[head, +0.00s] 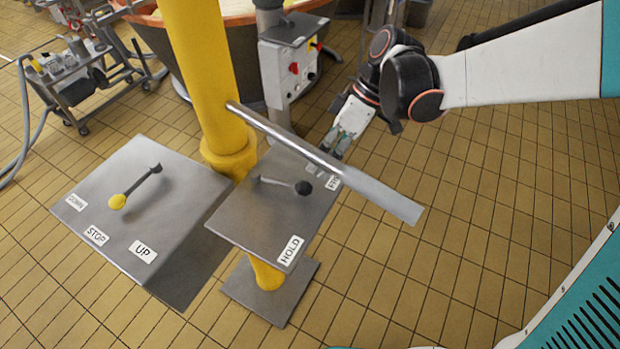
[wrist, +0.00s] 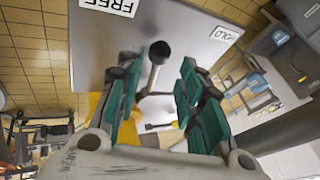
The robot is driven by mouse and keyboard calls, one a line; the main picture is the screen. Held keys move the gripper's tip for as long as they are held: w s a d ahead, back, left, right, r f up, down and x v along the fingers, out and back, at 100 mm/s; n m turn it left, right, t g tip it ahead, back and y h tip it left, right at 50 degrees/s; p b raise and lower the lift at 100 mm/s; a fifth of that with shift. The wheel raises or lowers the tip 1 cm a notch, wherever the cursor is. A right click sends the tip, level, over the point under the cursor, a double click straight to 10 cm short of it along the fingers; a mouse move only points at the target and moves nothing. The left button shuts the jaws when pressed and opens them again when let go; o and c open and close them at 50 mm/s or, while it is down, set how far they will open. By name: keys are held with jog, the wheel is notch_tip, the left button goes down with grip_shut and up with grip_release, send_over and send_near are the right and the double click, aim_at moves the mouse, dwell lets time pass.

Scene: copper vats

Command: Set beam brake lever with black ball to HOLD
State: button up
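The beam brake lever has a black ball (head: 304,188) on a short shaft over a grey metal plate (head: 245,215). In the head view it points right, nearer the FREE label (head: 333,183) than the HOLD label (head: 290,250). In the wrist view the ball (wrist: 160,51) appears between the FREE label (wrist: 118,5) and the HOLD label (wrist: 224,36). My gripper (head: 330,155) is just behind the plate, partly hidden by a metal beam. In the wrist view its fingers (wrist: 162,75) are open, with the ball beyond and between them; contact is not visible.
The metal beam (head: 330,163) crosses above the plate from the yellow post (head: 202,70). A second panel (head: 185,195) at left carries a yellow-ball lever (head: 118,201) with DOWN, STOP and UP labels. A control box (head: 290,62) stands behind. Tiled floor at right is clear.

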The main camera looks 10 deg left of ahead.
aim_at(309, 184)
jog(key=b+x, duration=0.1)
jog(key=x, duration=0.6)
jog(key=shift+f+b, duration=0.1)
jog(key=shift+b, duration=0.3)
jog(key=shift+c, duration=0.4)
